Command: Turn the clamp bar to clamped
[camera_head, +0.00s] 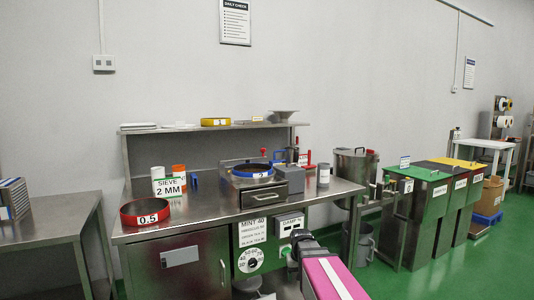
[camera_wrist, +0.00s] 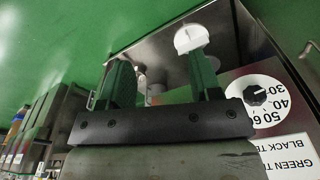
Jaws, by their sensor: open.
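My gripper (camera_wrist: 160,75) is open in the wrist view, with two dark green fingers spread apart and nothing held. A white rounded piece (camera_wrist: 190,38) shows at the tip of the right finger; I cannot tell whether they touch. In the head view my gripper is beside the bench's front panel, mostly hidden by my arm. The sieve unit (camera_head: 252,170), with a blue ring, sits on the bench top. A red-handled fitting (camera_head: 305,158) stands at its right. I cannot clearly pick out the clamp bar or its position. A small labelled panel (camera_head: 291,222) is behind my gripper.
A dial (camera_wrist: 258,95) is right of my gripper; it also shows on the bench front (camera_head: 250,260). A red ring marked 0.5 (camera_head: 145,211) and a sieve sign (camera_head: 170,187) stand on the bench.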

